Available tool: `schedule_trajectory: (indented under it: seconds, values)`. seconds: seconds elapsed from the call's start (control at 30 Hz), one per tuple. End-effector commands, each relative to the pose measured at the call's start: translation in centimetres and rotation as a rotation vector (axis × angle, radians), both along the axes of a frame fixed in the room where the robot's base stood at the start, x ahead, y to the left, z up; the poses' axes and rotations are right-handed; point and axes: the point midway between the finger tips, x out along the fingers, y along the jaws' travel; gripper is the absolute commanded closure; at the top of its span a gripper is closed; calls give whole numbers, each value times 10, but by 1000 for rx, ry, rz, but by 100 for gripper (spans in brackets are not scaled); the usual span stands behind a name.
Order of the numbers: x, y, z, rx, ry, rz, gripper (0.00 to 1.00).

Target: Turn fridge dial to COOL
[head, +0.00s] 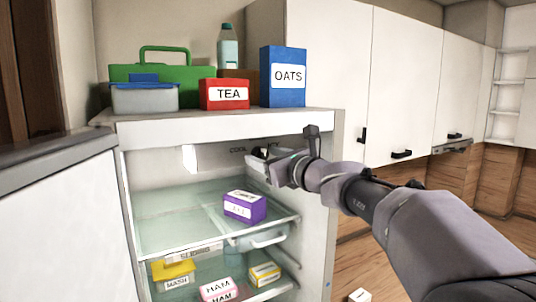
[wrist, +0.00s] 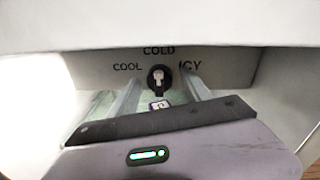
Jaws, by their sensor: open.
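The fridge dial (wrist: 159,90) is a small dark round knob with a pale grip on the panel under the fridge's top. In the wrist view COOL is printed to its left, COLD above it and ICY to its right. The pale grip stands about upright, roughly toward COLD. My gripper (wrist: 161,80) is open, with one finger on each side of the dial; I cannot tell whether they touch it. In the head view my gripper (head: 264,163) reaches in under the fridge's top and hides the dial. The COOL label (head: 238,150) shows just left of it.
Glass shelves (head: 165,225) lie below my gripper, with a purple box (head: 245,206) on the upper one. A blue OATS box (head: 283,77), a red TEA box (head: 224,94) and containers stand on top of the fridge. The fridge's right wall (head: 318,200) is close to my arm.

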Motion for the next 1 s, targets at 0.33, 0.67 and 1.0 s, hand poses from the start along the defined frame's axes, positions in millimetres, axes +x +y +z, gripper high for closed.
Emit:
schedule_trajectory:
  seconds: [0.33, 0.67, 1.0]
  values:
    - [0, 0, 0, 0, 0, 0, 75]
    - [0, 0, 0, -9, -7, 0, 100]
    - [-1, 0, -2, -147, -103, 1, 100]
